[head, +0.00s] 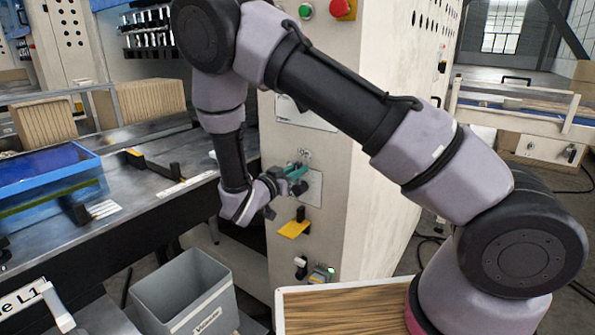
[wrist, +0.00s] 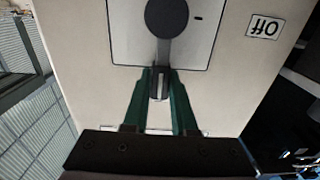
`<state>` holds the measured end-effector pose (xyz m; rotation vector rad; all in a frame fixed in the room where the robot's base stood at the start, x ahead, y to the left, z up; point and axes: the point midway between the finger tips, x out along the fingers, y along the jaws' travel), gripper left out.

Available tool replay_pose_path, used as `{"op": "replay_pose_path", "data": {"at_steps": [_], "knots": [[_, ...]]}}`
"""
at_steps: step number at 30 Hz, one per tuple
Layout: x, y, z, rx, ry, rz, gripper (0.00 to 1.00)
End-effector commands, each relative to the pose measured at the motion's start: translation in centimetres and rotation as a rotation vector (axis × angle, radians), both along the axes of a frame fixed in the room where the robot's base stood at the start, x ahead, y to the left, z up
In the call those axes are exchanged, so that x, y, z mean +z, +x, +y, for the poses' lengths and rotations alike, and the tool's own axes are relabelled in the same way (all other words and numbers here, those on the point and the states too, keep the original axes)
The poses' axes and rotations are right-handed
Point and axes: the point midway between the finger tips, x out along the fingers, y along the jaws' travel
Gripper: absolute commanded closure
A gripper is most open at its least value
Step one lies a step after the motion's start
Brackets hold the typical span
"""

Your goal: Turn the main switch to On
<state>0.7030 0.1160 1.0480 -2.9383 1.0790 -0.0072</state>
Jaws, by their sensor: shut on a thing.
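The main switch (wrist: 168,18) has a round dark hub on a pale plate (wrist: 125,35), with a handle (wrist: 159,86) pointing down in the wrist view. My gripper (wrist: 159,76) is shut on that handle, one green finger on each side. An "Off" label (wrist: 264,26) shows upside down at the upper right, apart from the plate. In the head view my gripper (head: 291,172) is at the cabinet's front face, in front of the switch plate (head: 314,190), and partly covers the switch. A small label (head: 305,153) above the plate is too small to read surely.
On the cabinet (head: 350,190), a yellow bracket (head: 294,229) sticks out below the switch. Below it is a device with a green light (head: 331,270). A grey bin (head: 190,295) stands at lower left, beside a wood-topped surface (head: 345,310). The conveyor table (head: 150,195) is left.

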Motion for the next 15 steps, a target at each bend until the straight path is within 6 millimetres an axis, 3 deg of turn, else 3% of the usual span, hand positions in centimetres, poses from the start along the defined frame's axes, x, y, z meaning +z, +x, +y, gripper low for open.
{"op": "replay_pose_path", "data": {"at_steps": [11,12,14,15], "knots": [[-0.16,-0.14,-0.09,-0.003,0.002,0.001,1.0],[-0.17,-0.14,-0.1,-0.003,0.002,0.001,0.64],[-0.15,-0.13,-0.09,-0.002,0.002,0.001,0.45],[-0.13,-0.11,-0.09,-0.002,0.002,0.001,0.45]]}}
